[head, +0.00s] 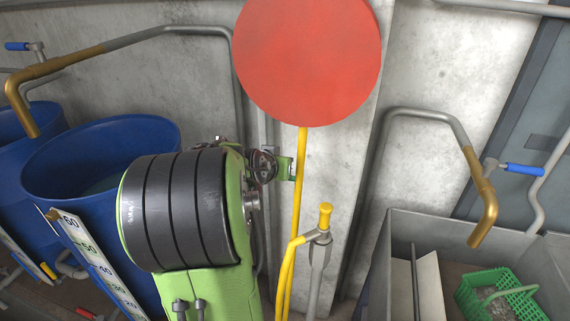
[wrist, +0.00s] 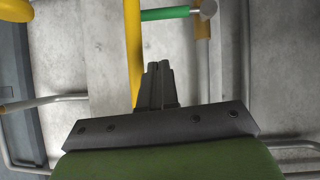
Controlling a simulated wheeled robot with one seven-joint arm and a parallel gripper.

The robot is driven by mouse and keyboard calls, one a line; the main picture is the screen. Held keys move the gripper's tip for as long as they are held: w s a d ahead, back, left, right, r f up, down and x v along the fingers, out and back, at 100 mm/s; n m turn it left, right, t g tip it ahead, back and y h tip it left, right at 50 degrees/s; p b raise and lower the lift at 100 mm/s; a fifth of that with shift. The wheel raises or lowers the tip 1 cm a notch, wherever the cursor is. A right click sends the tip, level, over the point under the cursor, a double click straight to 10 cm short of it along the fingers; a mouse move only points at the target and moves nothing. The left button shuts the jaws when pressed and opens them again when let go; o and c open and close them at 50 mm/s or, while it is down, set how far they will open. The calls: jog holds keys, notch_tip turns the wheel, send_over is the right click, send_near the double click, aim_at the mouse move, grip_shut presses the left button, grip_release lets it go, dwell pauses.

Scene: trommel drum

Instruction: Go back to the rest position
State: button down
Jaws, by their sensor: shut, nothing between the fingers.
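My gripper (wrist: 153,70) shows in the wrist view, its dark fingers together and empty in front of a dark mounting plate. It points toward the pale concrete wall. A yellow pole (wrist: 132,45) passes just left of the fingertips in that view; I cannot tell the gap in depth. A green bar with a grey end (wrist: 165,14) lies beyond the fingertips. In the head view my green and black arm fills the lower middle, and I cannot make out the fingers clearly there.
In the head view, a large red disc (head: 308,60) stands above the yellow pole (head: 300,190). Blue barrels (head: 60,165) stand at left. A grey bin (head: 400,235) with a green basket (head: 500,292) is at right. Bent pipes (head: 425,113) run along the concrete wall (head: 345,170).

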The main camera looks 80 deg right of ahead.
jog(key=v, duration=0.3)
jog(key=shift+a, duration=0.2)
dwell(0.4)
jog(key=w+a+n+t+y+p, duration=0.1)
jog(key=w+a+n+t+y, duration=0.25)
jog(key=w+a, duration=0.6)
jog(key=w+a+n+t+y, duration=0.2)
jog(key=w+a+n+t, duration=0.4)
jog(key=a, duration=0.6)
jog(key=s+a+n+g+y, duration=0.1)
jog(key=a+n, duration=0.3)
jog(key=a, duration=0.6)
jog(key=s+a+n+g+y, duration=0.1)
jog(key=s+a+n+y, duration=0.3)
jog(key=a, duration=0.6)
jog(key=shift+a+n+p, duration=0.35)
jog(key=shift+n+p, duration=0.1)
jog(key=shift+n, duration=0.1)
